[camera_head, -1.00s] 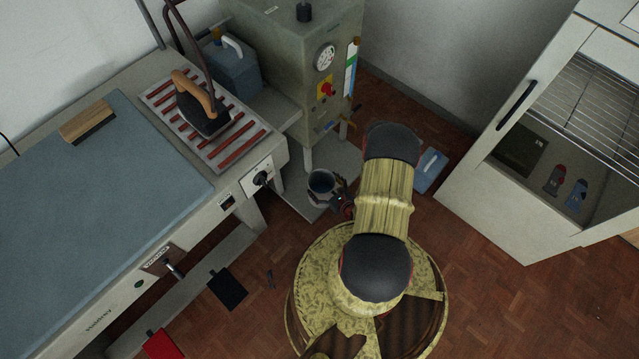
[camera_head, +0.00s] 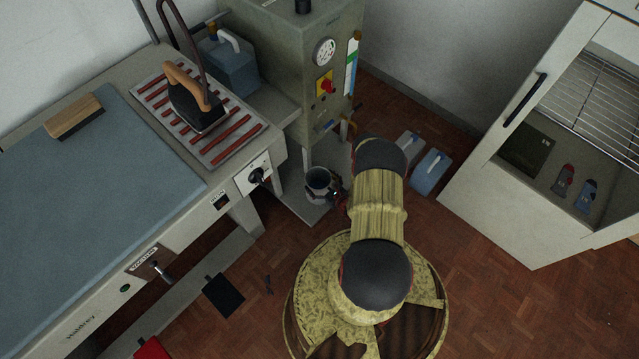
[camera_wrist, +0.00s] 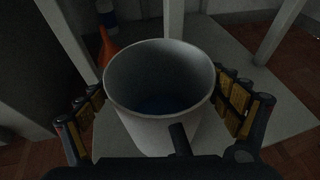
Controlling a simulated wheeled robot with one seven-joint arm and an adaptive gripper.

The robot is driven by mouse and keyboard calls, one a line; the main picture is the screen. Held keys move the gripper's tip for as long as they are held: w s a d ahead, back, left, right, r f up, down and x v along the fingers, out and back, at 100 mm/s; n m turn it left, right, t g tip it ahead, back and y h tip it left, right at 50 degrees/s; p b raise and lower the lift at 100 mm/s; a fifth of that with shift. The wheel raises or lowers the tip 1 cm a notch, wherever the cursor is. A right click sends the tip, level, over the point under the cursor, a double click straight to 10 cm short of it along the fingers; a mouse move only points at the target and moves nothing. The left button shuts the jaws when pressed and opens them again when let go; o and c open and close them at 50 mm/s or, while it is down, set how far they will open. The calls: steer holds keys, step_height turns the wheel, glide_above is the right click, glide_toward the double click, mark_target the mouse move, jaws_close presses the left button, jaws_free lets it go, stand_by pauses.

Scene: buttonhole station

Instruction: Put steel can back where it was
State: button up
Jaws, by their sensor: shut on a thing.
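The steel can (camera_head: 319,184) is an open-topped metal can with a dark bluish inside. In the head view it is low, over the grey base plate under the boiler. My gripper (camera_head: 335,197) is at its right side, partly hidden by my arm. In the wrist view the can (camera_wrist: 160,100) fills the middle, upright, with a dark handle stub toward me. The fingers of my gripper (camera_wrist: 162,112) press on both its sides. I cannot tell whether its bottom touches the plate.
The boiler cabinet (camera_head: 318,90) and its legs stand behind the can. The base plate (camera_head: 308,211) is bare in front. An orange funnel (camera_wrist: 106,46) shows behind the can. The ironing table (camera_head: 120,200) is at left. Two jugs stand on the floor, one blue (camera_head: 430,172).

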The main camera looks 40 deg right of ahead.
steer(key=shift+w+d+f, duration=0.15)
steer(key=shift+f, duration=0.05)
steer(key=o, duration=1.8)
steer(key=shift+o, duration=0.2)
steer(key=p+v, duration=0.4)
steer(key=v, duration=0.8)
steer(key=shift+f, duration=0.1)
